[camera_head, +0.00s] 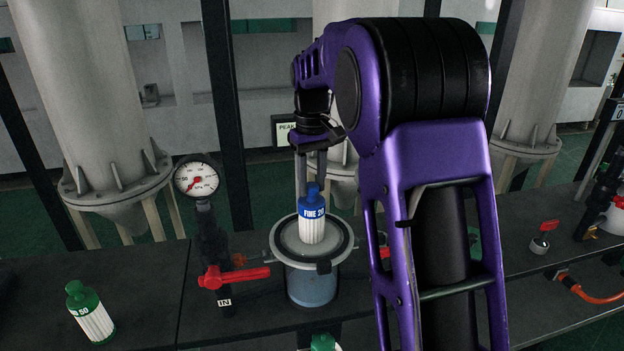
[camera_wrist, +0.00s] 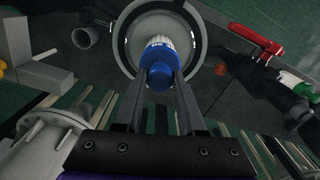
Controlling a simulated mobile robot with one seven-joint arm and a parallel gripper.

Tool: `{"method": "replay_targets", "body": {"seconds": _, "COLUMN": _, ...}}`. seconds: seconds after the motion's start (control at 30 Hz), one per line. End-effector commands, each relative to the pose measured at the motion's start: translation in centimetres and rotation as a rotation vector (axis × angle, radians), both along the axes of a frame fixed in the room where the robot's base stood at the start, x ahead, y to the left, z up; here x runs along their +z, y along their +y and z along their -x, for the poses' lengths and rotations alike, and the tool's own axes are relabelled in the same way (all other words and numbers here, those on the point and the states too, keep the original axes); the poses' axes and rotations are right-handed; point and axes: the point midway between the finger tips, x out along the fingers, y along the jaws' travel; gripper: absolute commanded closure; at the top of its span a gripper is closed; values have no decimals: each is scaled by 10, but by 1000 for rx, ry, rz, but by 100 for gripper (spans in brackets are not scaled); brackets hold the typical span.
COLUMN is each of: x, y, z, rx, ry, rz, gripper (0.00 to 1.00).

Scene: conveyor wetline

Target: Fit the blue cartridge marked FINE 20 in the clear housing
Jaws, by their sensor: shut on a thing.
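The blue cartridge (camera_head: 312,212) has a blue cap, a blue band reading FINE 20 and a white ribbed body. It stands upright in my gripper (camera_head: 313,180), whose two fingers are shut on its cap. The clear housing (camera_head: 311,287) is on the bench below, with a grey rim and bluish contents. The cartridge's lower end overlaps the housing's round mouth; I cannot tell how far it is inside. In the wrist view my gripper (camera_wrist: 161,78) holds the blue cap (camera_wrist: 158,72) within the housing's ring (camera_wrist: 203,45).
A green-capped cartridge marked 50 (camera_head: 91,314) stands at the left. A pressure gauge (camera_head: 196,178) rises left of the housing, above a red valve handle (camera_head: 235,277) and an IN label (camera_head: 224,303).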

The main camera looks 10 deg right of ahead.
Motion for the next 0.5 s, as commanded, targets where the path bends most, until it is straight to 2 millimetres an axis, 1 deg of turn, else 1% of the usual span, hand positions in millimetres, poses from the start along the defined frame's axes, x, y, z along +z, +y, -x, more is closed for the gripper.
{"method": "replay_targets", "body": {"seconds": 0.5, "x": -22, "y": 0, "z": 0, "rx": 0, "ry": 0, "rz": 0, "gripper": 100}}
